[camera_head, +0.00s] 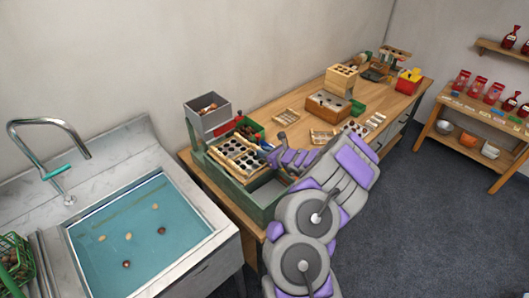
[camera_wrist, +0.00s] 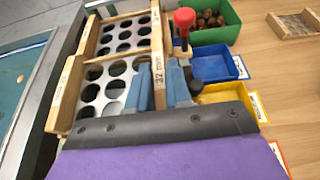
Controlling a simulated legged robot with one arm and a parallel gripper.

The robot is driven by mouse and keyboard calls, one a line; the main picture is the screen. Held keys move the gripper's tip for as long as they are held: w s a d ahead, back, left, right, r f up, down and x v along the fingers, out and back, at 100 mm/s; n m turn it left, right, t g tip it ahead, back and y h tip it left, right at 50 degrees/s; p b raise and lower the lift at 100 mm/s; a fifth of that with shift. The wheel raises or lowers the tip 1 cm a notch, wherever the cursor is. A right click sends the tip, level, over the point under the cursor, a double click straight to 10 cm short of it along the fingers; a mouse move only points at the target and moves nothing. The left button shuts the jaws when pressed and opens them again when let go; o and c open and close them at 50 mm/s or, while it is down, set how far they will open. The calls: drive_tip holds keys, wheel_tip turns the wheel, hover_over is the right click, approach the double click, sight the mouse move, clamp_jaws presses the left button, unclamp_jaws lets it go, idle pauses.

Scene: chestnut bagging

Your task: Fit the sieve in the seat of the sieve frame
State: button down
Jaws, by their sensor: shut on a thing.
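The sieve (camera_wrist: 103,87), a metal plate with large round holes in a wooden rim marked "32 mm", lies in front of my gripper (camera_wrist: 160,82) in the wrist view. My gripper's blue fingers are shut on its right rim, one finger on each side. In the head view the sieve (camera_head: 238,157) lies over the top of the green sieve frame (camera_head: 217,172), with my gripper (camera_head: 267,150) at its right side. A wooden bar crosses the holed area. The seat is mostly hidden beneath, and I cannot tell whether the sieve sits fully down.
A red-knobbed handle (camera_wrist: 185,20) stands close to the right rim. A green bin (camera_wrist: 215,22) of chestnuts, a blue bin (camera_wrist: 218,64) and a yellow bin (camera_wrist: 220,93) stand right of it. A grey hopper (camera_head: 208,115) rises behind the frame. The water sink (camera_head: 140,235) is left.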

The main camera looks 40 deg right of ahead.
drive_tip(key=shift+f, duration=0.4)
idle(0.3)
drive_tip(key=c, duration=1)
unclamp_jaws()
drive_tip(key=shift+o, duration=0.5)
drive_tip(key=shift+o, duration=0.8)
drive_tip(key=shift+r, duration=0.15)
drive_tip(key=shift+r+p, duration=1.75)
drive_tip(key=shift+r, duration=1.15)
